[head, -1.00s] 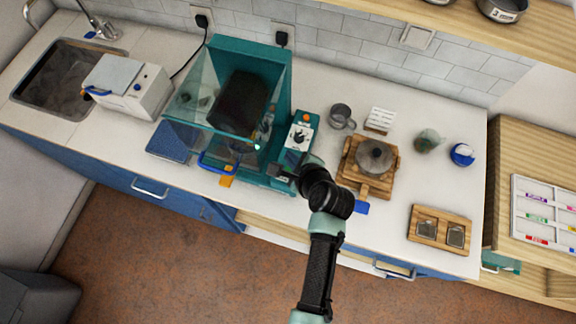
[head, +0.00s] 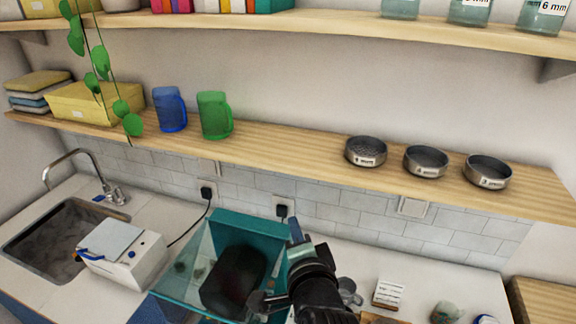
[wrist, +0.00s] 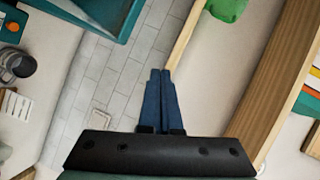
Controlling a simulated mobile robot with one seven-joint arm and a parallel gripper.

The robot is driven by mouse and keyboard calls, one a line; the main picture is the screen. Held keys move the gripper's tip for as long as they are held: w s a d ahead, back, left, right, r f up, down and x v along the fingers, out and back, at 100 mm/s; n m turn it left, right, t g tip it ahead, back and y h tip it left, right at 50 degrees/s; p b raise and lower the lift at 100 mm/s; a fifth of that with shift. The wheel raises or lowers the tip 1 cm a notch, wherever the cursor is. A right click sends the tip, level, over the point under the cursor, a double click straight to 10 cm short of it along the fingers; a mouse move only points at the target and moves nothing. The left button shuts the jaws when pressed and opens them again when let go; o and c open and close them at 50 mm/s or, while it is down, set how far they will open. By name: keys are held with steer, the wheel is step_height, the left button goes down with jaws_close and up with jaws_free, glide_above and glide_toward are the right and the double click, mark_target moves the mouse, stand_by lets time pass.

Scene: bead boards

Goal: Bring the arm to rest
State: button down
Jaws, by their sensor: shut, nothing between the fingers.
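My gripper (head: 295,230) shows in the head view, raised in front of the tiled wall beside the teal hooded machine (head: 255,229). In the wrist view its two blue fingers (wrist: 160,85) lie together, shut and empty. They are seen against the tiles and the lower shelf's edge. My dark forearm runs down to the bottom edge of the head view and hides part of the counter.
The lower shelf (head: 290,150) holds a blue mug (head: 170,108), a green mug (head: 214,115) and three round metal pans (head: 366,151). A white box device (head: 122,258) stands by the sink (head: 50,240). A small white rack (head: 389,293) stands on the counter at right.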

step_height(320, 180, up, 14)
steer(key=n+t+b, duration=0.2)
steer(key=n+t, duration=0.2)
steer(key=n, duration=0.1)
steer(key=s+r+n+t+h+b, duration=0.1)
steer(key=s+r+n+t, duration=0.3)
steer(key=s+r, duration=0.4)
steer(key=s+a+r+n+t+h+b, duration=0.1)
steer(key=s+r+n+t+b, duration=0.2)
steer(key=s+r, duration=0.6)
step_height(320, 180, up, 5)
steer(key=shift+s+a+f+n+t+b, duration=0.1)
steer(key=shift+s+a+n+t+b, duration=0.2)
steer(key=shift+n+t, duration=0.45)
steer(key=shift+d, duration=0.1)
stand_by(4.1)
